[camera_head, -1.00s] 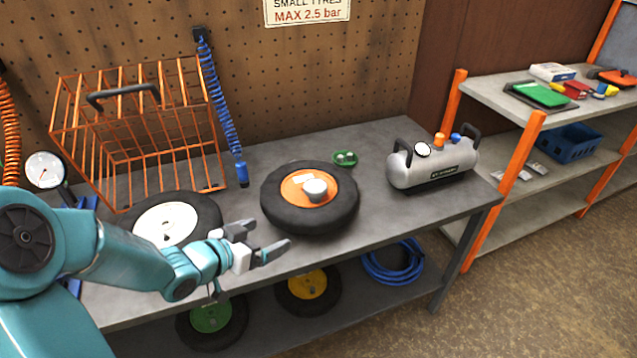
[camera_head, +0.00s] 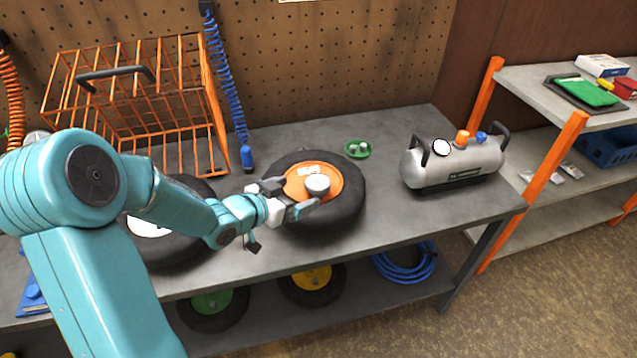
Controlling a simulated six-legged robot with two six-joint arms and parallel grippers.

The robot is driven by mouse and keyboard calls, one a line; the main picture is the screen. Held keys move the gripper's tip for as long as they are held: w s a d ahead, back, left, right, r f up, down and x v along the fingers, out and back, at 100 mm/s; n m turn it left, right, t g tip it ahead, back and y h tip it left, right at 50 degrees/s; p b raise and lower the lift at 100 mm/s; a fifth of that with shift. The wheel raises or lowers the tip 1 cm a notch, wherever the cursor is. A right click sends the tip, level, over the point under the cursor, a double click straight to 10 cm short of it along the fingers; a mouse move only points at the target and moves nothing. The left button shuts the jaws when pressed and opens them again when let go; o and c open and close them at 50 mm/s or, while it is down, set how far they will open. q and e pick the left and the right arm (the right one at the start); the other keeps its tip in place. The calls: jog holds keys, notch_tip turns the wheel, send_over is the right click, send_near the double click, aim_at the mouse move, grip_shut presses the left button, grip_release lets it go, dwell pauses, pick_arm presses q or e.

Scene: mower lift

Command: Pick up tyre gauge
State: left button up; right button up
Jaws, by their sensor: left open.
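A small round grey piece with a pale top (camera_head: 317,185) sits on the orange hub of a black tyre (camera_head: 345,208) on the bench; it may be the tyre gauge, but I cannot tell for sure. My left gripper (camera_head: 293,196) is open and empty at the left side of that hub, with its fingertips just left of the round piece. I cannot tell if they touch it. A white dial (camera_head: 36,136) at the far left is mostly hidden behind my left arm. My right gripper is out of view.
A wheel with a white hub (camera_head: 148,226) lies under my left arm. An orange wire basket (camera_head: 130,105) and a blue coiled hose (camera_head: 228,85) stand behind. A green dish (camera_head: 357,149) and a silver air tank (camera_head: 450,165) are to the right, with clear bench (camera_head: 400,220) in front.

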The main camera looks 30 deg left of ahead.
aim_at(310, 188)
pick_arm(q)
jog(key=x, duration=0.5)
jog(key=shift+w+d, duration=0.15)
jog(key=shift+d, duration=0.1)
jog(key=shift+w+a+f+p, duration=0.1)
jog(key=shift+w+p, duration=0.15)
jog(key=shift+p, duration=0.15)
jog(key=x, duration=0.2)
jog(key=p+x, duration=0.1)
jog(key=x, duration=0.1)
jog(key=shift+w, duration=0.25)
jog(key=shift+w+a+f+p, duration=0.1)
jog(key=shift+w+p, duration=0.2)
